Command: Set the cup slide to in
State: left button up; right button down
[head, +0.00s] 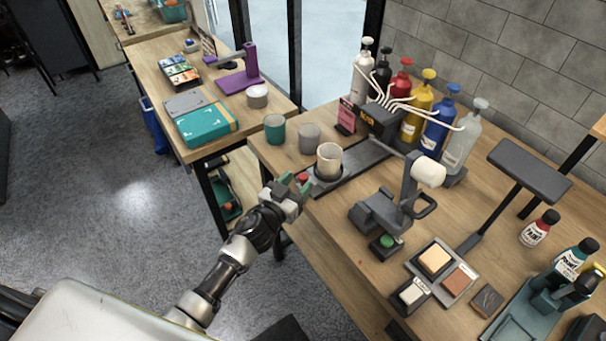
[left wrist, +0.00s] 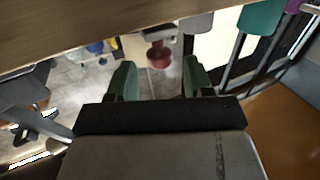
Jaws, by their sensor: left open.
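The cup slide (head: 350,172) is a dark flat rail on the bench, running from the front edge back to the dispenser. A cream cup (head: 329,157) stands upright on it, near its front end. A red knob (head: 303,177) sits at the front end of the slide, by the bench edge. My left gripper (head: 295,186) is open at that edge, its green-tipped fingers close to the knob. In the left wrist view the red knob (left wrist: 158,54) shows between and beyond the two spread fingers; contact cannot be told. My right gripper is not in view.
A teal cup (head: 274,129) and a grey cup (head: 309,138) stand left of the slide. Several pump bottles (head: 413,117) line the back around the black dispenser. A grey stand with a white roller (head: 429,173) is to the right. A gap separates this bench from the left one.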

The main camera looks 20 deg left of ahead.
aim_at(301, 180)
pick_arm(q)
jog(key=shift+x, duration=1.65)
jog(key=shift+d, duration=0.1)
grip_shut()
